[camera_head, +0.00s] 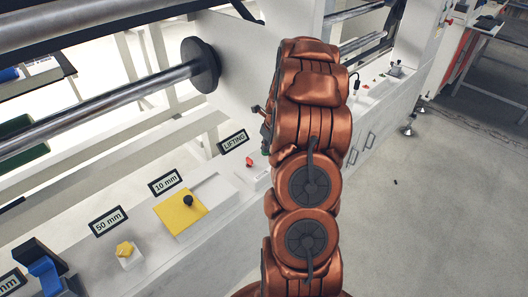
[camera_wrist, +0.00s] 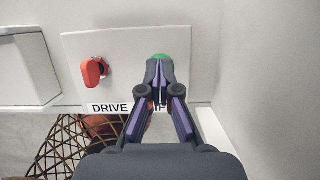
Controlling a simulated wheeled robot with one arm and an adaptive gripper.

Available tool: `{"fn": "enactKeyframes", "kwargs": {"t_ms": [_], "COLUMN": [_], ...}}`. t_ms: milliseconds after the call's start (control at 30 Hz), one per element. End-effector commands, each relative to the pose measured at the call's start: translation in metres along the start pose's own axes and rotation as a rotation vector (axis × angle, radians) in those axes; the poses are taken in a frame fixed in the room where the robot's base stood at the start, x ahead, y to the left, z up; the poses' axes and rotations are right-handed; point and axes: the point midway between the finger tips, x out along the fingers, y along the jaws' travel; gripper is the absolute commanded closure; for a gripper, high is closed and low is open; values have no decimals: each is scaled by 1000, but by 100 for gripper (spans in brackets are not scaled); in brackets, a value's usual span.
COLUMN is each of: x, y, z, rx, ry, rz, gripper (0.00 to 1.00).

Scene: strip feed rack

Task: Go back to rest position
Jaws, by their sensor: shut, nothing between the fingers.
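My gripper (camera_wrist: 159,80) points at a pale control panel (camera_wrist: 125,45) in the wrist view, its fingers together with nothing held. A green button (camera_wrist: 160,56) shows just beyond the fingertips, partly covered by them; I cannot tell whether they touch it. A red knob (camera_wrist: 94,71) sits to the left of the fingers, above a label reading "DRIVE" (camera_wrist: 108,108). A second label is mostly hidden behind the fingers. In the head view my copper-coloured arm stands in front of the rack, and the gripper is mostly hidden by it.
A "LIFTING" sign (camera_head: 233,141) stands near the arm. A metal roller (camera_head: 110,100) spans the upper left.

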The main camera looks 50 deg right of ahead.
Motion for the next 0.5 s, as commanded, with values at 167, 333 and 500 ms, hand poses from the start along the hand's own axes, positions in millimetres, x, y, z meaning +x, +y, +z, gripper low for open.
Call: {"fn": "enactKeyframes", "kwargs": {"t_ms": [167,333,500], "x": [-11,-13,-12], "y": [0,0,0], "z": [3,4,4], "rx": [0,0,0], "ry": [0,-1,-1], "rz": [-1,-1,-1], "gripper": [100,100,100]}}
